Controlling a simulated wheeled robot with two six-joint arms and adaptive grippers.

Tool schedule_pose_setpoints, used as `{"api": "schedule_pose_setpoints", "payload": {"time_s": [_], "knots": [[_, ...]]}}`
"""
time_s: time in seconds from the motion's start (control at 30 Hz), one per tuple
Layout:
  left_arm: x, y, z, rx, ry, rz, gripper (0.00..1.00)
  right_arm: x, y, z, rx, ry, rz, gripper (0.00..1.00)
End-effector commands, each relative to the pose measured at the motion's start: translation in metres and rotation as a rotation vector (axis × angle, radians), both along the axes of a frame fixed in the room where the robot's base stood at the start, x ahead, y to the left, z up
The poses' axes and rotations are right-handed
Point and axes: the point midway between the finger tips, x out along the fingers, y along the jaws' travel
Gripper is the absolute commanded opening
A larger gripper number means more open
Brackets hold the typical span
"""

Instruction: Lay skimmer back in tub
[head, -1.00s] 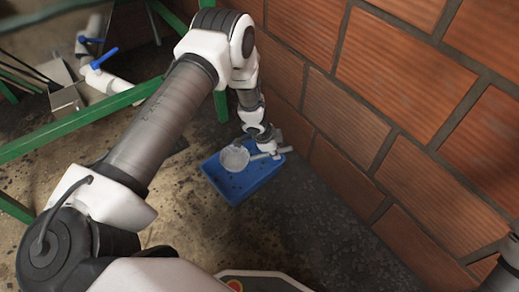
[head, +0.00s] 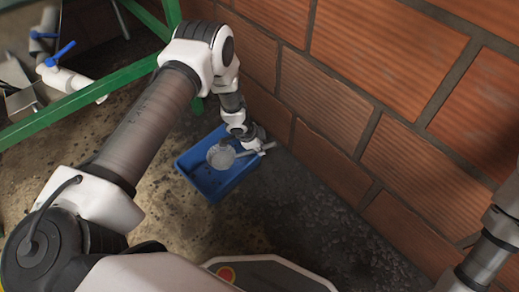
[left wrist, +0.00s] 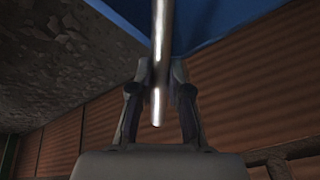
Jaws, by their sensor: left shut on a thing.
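The skimmer has a round pale mesh head (head: 221,156) and a thin light handle. In the head view its head is over the inside of the blue tub (head: 212,190), and the handle reaches right past the tub's rim. I cannot tell whether the head touches the tub floor. My left gripper (head: 254,147) is at the tub's right side, shut on the handle. In the left wrist view the shiny handle (left wrist: 158,35) runs between the two fingers (left wrist: 161,75), with the blue tub beyond. My right gripper is out of view; only part of that arm shows at the right edge.
A brick wall (head: 330,110) stands close along the right side of the tub. A green frame (head: 85,98) and pipes with a blue-handled valve (head: 60,55) are at the left. The dark floor (head: 300,215) in front of the tub is clear.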

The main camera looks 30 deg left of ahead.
Motion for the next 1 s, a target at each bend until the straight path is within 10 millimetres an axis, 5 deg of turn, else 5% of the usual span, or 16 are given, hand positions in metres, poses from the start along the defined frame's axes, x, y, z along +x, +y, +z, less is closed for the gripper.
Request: {"api": "schedule_pose_setpoints", "payload": {"time_s": [0.47,0.5,0.57,0.87,1.0], "knots": [[0.0,0.0,-0.012,0.0,0.001,0.0,0.0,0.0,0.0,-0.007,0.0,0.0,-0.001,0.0],[-0.001,0.0,-0.012,0.0,0.002,0.001,0.24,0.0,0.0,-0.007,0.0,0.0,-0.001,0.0],[-0.001,0.0,-0.012,0.0,0.001,0.0,0.42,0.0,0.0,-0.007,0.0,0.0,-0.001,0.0],[0.0,0.0,-0.011,0.0,0.001,0.0,0.42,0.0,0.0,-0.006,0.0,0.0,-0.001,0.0],[0.0,0.0,0.006,0.0,-0.001,0.0,0.42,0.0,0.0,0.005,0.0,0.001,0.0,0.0]]}}
